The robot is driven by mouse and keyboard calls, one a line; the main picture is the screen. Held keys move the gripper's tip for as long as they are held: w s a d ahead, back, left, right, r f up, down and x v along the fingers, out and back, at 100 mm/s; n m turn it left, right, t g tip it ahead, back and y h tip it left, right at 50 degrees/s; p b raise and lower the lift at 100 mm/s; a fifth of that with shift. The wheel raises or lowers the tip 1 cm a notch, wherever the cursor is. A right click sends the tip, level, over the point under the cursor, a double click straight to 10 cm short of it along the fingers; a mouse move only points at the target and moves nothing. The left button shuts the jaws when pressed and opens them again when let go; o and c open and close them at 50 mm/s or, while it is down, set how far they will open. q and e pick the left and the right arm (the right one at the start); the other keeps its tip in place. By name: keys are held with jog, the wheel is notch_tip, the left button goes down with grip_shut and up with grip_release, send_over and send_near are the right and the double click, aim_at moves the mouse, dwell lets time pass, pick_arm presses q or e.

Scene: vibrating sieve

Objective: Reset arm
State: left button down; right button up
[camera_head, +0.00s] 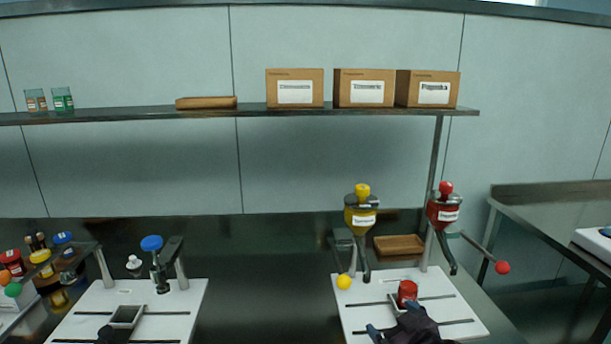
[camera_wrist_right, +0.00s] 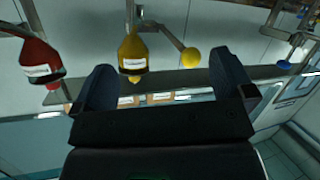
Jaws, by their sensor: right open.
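My right gripper (camera_head: 394,320) is at the bottom of the head view, over the right white board (camera_head: 355,318). It is open, and its two dark fingers (camera_wrist_right: 165,88) stand wide apart in the right wrist view with nothing between them. A red-topped jar (camera_head: 407,291) stands just behind it; whether they touch cannot be told. A dark shape (camera_head: 105,335) at the lower left may be the tip of my left gripper; its jaws cannot be made out.
A yellow dispenser (camera_head: 361,215) and a red dispenser (camera_head: 446,210) hang above the right board. Boxes (camera_head: 365,88) stand on the shelf (camera_head: 200,116). Dark counter lies between the boards.

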jog(key=s+d+f+m+g+h, duration=0.1)
jog(key=s+f, duration=0.4)
jog(key=s, duration=0.5)
jog(key=s+d+f+m+g+h, duration=0.1)
jog(key=s+d+f+m+h, duration=0.1)
jog(key=s+f, duration=0.4)
jog(key=s+d+f+m+h, duration=0.2)
jog(key=s+d+f, duration=0.3)
jog(key=s, duration=0.9)
jog(key=shift+s+d+f+m+g, duration=0.25)
jog(key=shift+s+f+m+g, duration=0.1)
jog(key=shift+f+m+g, duration=0.1)
